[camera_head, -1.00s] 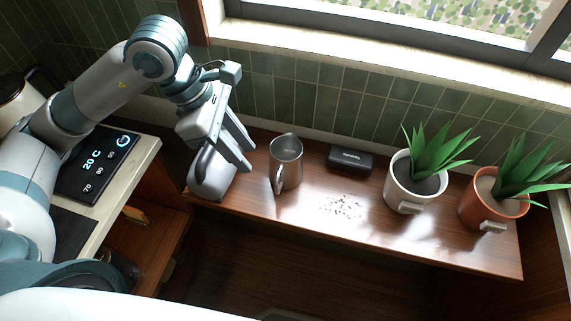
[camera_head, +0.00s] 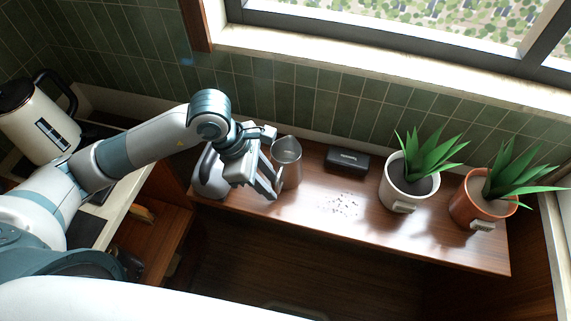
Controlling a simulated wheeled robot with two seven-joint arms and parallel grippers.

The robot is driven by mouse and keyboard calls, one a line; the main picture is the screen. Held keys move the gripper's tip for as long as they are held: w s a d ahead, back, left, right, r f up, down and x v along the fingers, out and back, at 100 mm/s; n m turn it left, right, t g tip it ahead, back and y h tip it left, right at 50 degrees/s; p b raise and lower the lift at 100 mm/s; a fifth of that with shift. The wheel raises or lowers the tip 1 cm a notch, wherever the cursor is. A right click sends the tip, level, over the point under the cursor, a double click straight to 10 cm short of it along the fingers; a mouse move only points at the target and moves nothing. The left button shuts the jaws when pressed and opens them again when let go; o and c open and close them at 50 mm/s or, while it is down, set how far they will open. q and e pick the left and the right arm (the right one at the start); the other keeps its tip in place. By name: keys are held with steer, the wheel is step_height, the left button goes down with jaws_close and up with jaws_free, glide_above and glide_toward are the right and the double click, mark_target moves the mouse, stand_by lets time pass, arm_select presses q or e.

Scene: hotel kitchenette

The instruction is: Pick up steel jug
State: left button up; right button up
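The steel jug (camera_head: 288,160) stands upright on the brown wooden shelf (camera_head: 410,232), near its left end. My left gripper (camera_head: 272,187) is just left of and in front of the jug, with its fingers pointing down to the right. The fingers are spread apart and cover the jug's lower left side and the handle area. I cannot tell whether a finger touches the jug. My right gripper is out of view.
A grey-white appliance (camera_head: 208,176) stands left of the jug, partly behind my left gripper. A black box (camera_head: 346,159), a white plant pot (camera_head: 396,192) and an orange plant pot (camera_head: 472,208) stand to the right. Dark crumbs (camera_head: 341,205) lie on the shelf. A kettle (camera_head: 40,125) is far left.

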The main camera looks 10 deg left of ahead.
mark_target(276, 191)
arm_select(q)
steer(key=shift+d+f+p, duration=0.25)
steer(key=shift+f+p, duration=0.25)
steer(key=shift+p, duration=0.15)
steer(key=p+x, duration=0.1)
steer(key=x, duration=0.2)
steer(key=shift+p, duration=0.35)
steer(key=shift+d+f, duration=0.1)
steer(key=shift+f, duration=0.45)
jaws_close()
steer(key=shift+w+r, duration=0.1)
stand_by(0.6)
